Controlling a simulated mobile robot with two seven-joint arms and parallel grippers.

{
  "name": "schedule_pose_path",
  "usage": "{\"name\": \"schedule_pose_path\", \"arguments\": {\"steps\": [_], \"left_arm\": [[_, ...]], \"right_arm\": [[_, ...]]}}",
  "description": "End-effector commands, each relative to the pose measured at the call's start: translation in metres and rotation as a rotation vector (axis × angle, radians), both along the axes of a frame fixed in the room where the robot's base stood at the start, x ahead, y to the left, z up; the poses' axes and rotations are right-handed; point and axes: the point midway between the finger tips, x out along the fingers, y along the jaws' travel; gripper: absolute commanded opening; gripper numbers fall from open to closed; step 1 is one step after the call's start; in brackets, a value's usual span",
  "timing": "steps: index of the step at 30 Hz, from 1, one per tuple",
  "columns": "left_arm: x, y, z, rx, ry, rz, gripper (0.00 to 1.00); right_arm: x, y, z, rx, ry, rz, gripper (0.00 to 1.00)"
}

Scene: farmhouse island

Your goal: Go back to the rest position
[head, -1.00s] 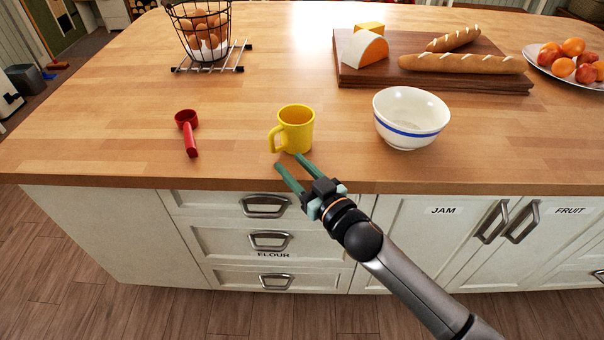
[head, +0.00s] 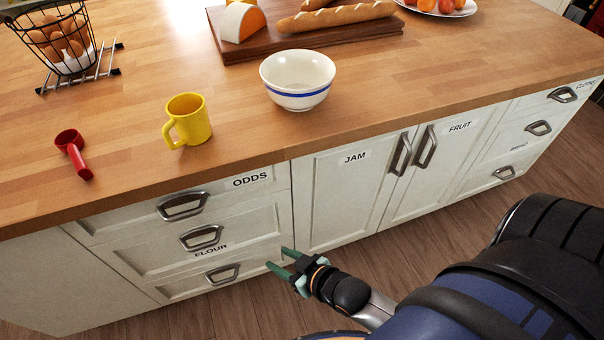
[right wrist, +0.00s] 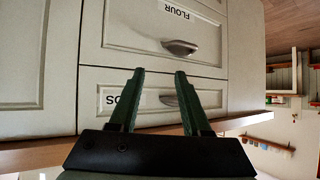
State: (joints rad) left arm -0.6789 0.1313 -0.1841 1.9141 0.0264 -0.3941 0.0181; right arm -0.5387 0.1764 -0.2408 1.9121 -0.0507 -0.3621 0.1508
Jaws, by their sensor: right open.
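My right gripper (head: 279,259) is open and empty. In the head view it hangs low in front of the island's drawers, below the countertop edge and apart from the yellow mug (head: 187,120). In the right wrist view its two green fingers (right wrist: 156,85) stand apart with nothing between them, with the drawer fronts beyond. The mug stands upright on the counter near the front edge. My left gripper does not show.
On the wooden countertop (head: 140,65) are a red scoop (head: 73,153), a white bowl (head: 298,80), a wire egg basket (head: 58,42) and a bread board (head: 290,44). The drawer handles (head: 201,237) stick out near my right gripper. The floor (head: 400,255) in front is clear.

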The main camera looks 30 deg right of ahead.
Motion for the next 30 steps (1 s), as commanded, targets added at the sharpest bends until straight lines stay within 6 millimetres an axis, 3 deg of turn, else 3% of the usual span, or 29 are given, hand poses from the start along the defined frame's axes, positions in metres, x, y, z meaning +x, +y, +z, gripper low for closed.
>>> {"name": "schedule_pose_path", "arguments": {"steps": [1, 3, 7, 15, 21, 30], "left_arm": [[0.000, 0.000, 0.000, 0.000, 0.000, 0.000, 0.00], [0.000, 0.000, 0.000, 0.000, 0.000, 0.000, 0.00], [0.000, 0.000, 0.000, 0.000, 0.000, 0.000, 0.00], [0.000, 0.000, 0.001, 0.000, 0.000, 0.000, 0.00], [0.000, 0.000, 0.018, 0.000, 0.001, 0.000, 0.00], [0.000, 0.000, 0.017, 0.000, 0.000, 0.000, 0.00]], "right_arm": [[-0.023, -0.004, -0.015, -0.008, 0.056, -0.010, 0.48], [-0.044, -0.008, -0.028, -0.020, 0.108, -0.013, 0.48], [-0.062, -0.012, -0.039, -0.032, 0.152, -0.013, 0.48], [-0.063, -0.012, -0.039, -0.033, 0.154, -0.012, 0.48], [-0.063, -0.012, -0.021, -0.033, 0.153, -0.012, 0.48], [-0.063, -0.012, -0.022, -0.033, 0.153, -0.012, 0.48]]}}
